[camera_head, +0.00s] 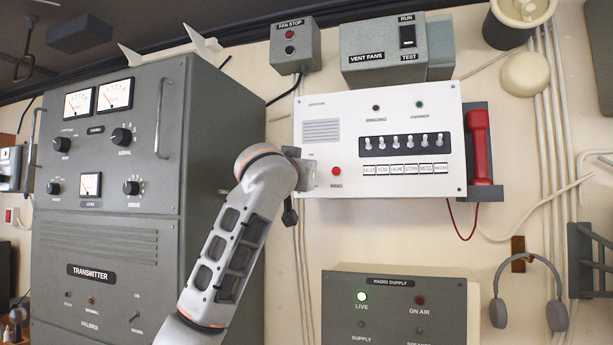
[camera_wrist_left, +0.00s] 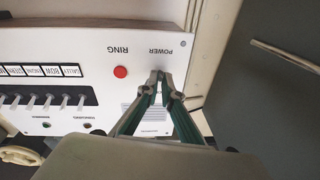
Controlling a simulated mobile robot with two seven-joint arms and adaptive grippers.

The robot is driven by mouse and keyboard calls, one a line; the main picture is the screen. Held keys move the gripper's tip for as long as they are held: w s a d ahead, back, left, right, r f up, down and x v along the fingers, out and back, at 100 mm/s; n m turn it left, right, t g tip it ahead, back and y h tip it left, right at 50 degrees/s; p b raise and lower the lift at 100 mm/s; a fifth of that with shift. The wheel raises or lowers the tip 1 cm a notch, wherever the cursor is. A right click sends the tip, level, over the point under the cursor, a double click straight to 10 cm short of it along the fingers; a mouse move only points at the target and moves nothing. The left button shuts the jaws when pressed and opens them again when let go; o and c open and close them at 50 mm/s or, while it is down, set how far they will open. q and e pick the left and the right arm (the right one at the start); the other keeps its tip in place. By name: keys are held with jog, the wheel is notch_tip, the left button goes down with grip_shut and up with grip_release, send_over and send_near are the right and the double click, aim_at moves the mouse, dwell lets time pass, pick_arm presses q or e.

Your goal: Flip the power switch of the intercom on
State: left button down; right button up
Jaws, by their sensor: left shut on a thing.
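The intercom (camera_head: 380,145) is a white wall panel with a row of small toggles, a red RING button (camera_head: 336,171) and a red handset (camera_head: 480,147) on its right side. My left gripper (camera_head: 303,172) is at the panel's lower left corner, and my arm hides that corner in the head view. The left wrist view shows the panel upside down, with the POWER label right by the fingertips (camera_wrist_left: 163,77). The fingertips are closed together on the power switch, which they cover, so its position cannot be told. My right gripper is not in view.
A grey transmitter cabinet (camera_head: 110,240) stands close on the left. The radio supply box (camera_head: 395,305) with a lit green LIVE lamp is below the intercom. Fan boxes (camera_head: 385,52) are above. Headphones (camera_head: 528,290) hang at the lower right.

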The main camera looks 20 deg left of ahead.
pick_arm(q)
notch_tip(320, 180, up, 2)
jog(key=g, duration=0.5)
jog(key=shift+w+r+g, duration=0.15)
jog(key=shift+r+g, duration=0.1)
jog(key=shift+g, duration=0.55)
dwell(0.5)
jog(key=c, duration=2.2)
grip_release()
jog(key=shift+c, duration=0.2)
jog(key=v, duration=1.2)
